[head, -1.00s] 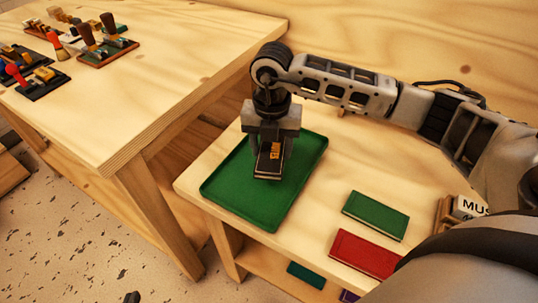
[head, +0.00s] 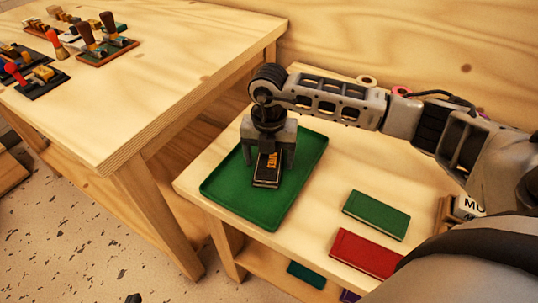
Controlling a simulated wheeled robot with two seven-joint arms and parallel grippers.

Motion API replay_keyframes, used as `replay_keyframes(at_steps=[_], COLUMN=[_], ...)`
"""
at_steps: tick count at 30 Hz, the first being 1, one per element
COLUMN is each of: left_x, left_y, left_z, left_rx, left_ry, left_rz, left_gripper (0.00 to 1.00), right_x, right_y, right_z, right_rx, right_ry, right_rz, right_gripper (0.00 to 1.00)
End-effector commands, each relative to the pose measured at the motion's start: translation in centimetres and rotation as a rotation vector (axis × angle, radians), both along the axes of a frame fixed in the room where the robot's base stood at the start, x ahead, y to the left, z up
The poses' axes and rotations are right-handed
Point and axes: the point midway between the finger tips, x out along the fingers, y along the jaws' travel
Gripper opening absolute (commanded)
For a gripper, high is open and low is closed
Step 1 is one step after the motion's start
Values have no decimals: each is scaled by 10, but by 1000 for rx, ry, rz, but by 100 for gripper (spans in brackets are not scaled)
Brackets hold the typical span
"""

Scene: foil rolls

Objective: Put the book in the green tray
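The black book (head: 268,170) with yellow lettering lies in the green tray (head: 222,190), near its middle, on the smaller wooden table. My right gripper (head: 268,160), on the arm coming in from the right, points down over the book. Its fingers stand apart on either side of the book, with small gaps showing. The gripper hides the book's far end. My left gripper is not in view.
A green book (head: 376,215) and a red book (head: 365,254) lie on the table right of the tray. A larger table (head: 180,75) at the left holds several tools. Bare tabletop lies between tray and books.

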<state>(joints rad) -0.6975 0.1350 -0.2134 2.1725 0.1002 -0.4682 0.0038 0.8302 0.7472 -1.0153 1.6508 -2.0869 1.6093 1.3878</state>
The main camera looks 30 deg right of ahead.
Motion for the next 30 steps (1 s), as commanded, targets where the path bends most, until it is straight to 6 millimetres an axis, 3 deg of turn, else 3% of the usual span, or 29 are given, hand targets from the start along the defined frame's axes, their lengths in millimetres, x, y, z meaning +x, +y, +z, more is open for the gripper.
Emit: replay_keyframes(at_steps=[10, 24, 30], left_x=[0, 6, 5], left_y=[0, 1, 1], left_z=[4, 8, 7], left_rx=[4, 9, 10], left_ry=[-3, -15, -13], left_rz=[0, 0, -1], left_gripper=[0, 0, 0], right_x=[1, 1, 0], right_y=[0, 0, 0], right_z=[11, 104, 122], right_rx=[0, 0, -1], right_ry=[-3, -4, 0], right_rz=[0, 0, 0], right_gripper=[76, 76, 76])
